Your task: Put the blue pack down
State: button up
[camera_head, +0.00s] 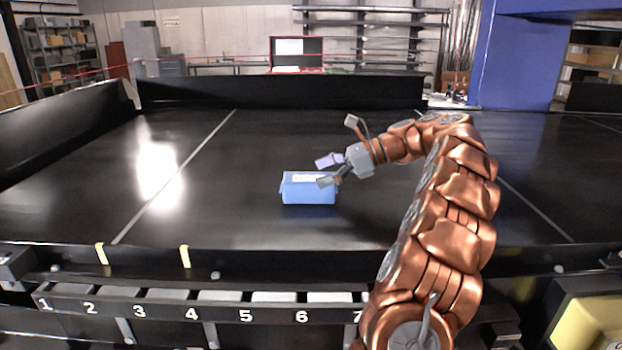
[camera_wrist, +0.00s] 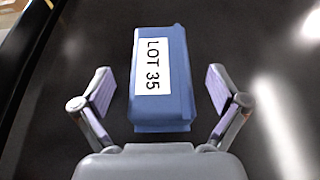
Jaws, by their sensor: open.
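The blue pack (camera_head: 308,193) rests on the black conveyor belt, near the middle of the head view. It has a white label on top, which reads "LOT 35" in the wrist view (camera_wrist: 160,85). My gripper (camera_head: 326,171) is at the pack's right end, seen from the head. In the wrist view my gripper's two fingers (camera_wrist: 160,92) are spread on either side of the pack's near part, with dark gaps between them and the pack. The gripper is open and holds nothing.
The black belt (camera_head: 215,210) is clear around the pack, with pale lines across it. A dark raised wall (camera_head: 280,93) closes the far side. Numbered slots (camera_head: 246,296) run along the front edge. A blue pillar (camera_head: 515,60) stands at the back right.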

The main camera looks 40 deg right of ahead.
jog(key=v, duration=0.3)
jog(key=shift+d+r, duration=0.15)
jog(key=shift+d, duration=0.05)
jog(key=p+v, duration=0.5)
jog(key=p, duration=0.1)
jog(key=shift+s+d+p, duration=0.15)
jog(key=shift+s+p, duration=0.1)
jog(key=shift+p, duration=0.1)
dwell(0.5)
